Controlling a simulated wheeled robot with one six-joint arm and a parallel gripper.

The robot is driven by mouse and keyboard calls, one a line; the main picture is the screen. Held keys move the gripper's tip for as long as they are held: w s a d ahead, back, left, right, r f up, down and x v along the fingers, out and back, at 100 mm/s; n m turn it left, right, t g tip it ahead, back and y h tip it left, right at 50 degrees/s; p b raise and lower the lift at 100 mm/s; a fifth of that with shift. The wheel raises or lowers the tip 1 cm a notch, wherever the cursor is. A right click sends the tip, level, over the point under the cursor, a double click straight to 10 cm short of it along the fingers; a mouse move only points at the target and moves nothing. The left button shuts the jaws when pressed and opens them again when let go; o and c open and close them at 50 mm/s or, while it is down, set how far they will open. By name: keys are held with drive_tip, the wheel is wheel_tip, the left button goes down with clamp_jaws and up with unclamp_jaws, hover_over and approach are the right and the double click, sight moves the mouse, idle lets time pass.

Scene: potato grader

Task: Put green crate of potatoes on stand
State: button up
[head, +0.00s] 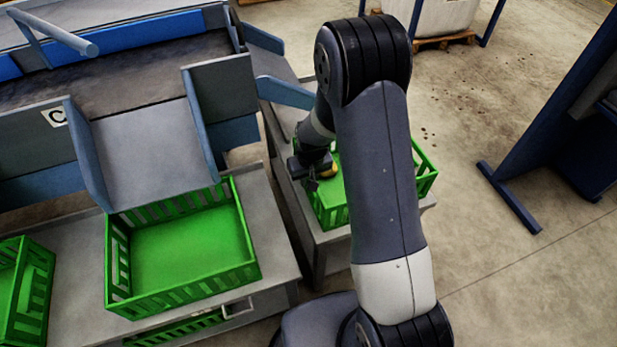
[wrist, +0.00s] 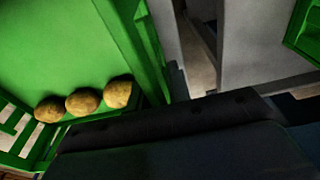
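A green crate (head: 427,178) is at the grey stand (head: 334,238), right of the chute bench; my arm hides its middle. It appears to rest on the stand top, level, but I cannot be sure of the contact. Potatoes (head: 329,171) show just beside my gripper. In the wrist view three potatoes (wrist: 82,102) lie in a row on the floor of the green crate (wrist: 60,45). My gripper (head: 312,184) is at the crate's left side, close to its rim. The fingers are too small and dark to tell whether they grip the rim.
An empty green crate (head: 112,262) stands under the chute (head: 150,155) on the grey bench (head: 272,235). Another green crate (head: 40,285) is at the far left. A blue frame (head: 512,200) stands at right. The concrete floor between it and the stand is clear.

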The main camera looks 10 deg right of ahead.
drive_tip(key=shift+o, duration=1)
drive_tip(key=shift+r, duration=0.55)
drive_tip(key=r, duration=0.3)
drive_tip(key=s+r+p, duration=0.1)
drive_tip(key=r, duration=0.7)
drive_tip(key=shift+s+d+p, duration=0.15)
drive_tip(key=shift+s+p, duration=0.25)
